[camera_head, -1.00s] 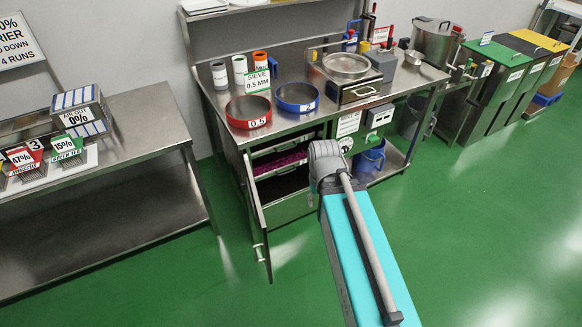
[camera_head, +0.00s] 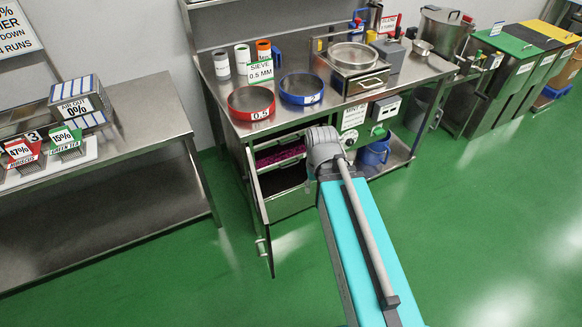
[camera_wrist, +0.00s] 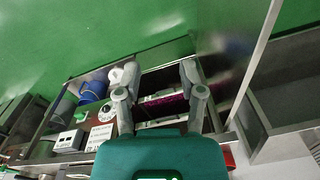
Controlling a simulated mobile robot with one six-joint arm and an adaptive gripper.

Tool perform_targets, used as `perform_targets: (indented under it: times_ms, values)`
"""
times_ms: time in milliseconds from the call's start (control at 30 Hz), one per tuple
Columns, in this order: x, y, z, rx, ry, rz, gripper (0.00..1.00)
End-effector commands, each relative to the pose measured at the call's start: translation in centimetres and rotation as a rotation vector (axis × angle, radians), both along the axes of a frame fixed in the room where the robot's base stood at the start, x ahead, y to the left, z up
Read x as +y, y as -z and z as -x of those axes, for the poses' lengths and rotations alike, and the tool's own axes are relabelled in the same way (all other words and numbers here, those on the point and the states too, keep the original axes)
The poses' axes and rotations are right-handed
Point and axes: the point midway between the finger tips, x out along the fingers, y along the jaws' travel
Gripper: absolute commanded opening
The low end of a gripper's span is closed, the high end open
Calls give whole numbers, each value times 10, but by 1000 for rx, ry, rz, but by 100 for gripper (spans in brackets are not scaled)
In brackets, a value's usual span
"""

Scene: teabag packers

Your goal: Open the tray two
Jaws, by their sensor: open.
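In the head view a steel cabinet under the bench stands open, its door (camera_head: 259,207) swung out to the left. Inside, a tray with magenta contents (camera_head: 280,155) sits high, with a darker compartment below. Which tray is number two cannot be read. In the wrist view my gripper (camera_wrist: 158,72) is open, its fingers pointing into the cabinet, with pale tray front edges (camera_wrist: 163,98) and magenta contents between and beyond them. Nothing is held. Whether a fingertip touches a tray cannot be told. In the head view my arm hides the gripper and the cabinet's right part.
The open door also stands close to the gripper in the wrist view (camera_wrist: 232,65). A red sieve (camera_head: 251,114) and a blue sieve (camera_head: 302,99) are on the bench above. A blue bucket (camera_head: 373,153) stands right of the cabinet. The green floor in front is clear.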

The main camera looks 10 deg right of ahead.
Motion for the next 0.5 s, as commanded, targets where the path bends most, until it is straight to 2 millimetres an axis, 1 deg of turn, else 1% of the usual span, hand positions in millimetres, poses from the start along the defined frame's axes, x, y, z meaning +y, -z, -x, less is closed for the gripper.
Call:
perform_targets:
  times_ms: [33,167,267,500]
  values:
    - [0,8,-4,-4,4,-8,51]
    - [4,25,-13,-18,13,-44,51]
    - [8,42,-24,-35,26,-83,51]
    - [15,86,-57,-85,77,-204,51]
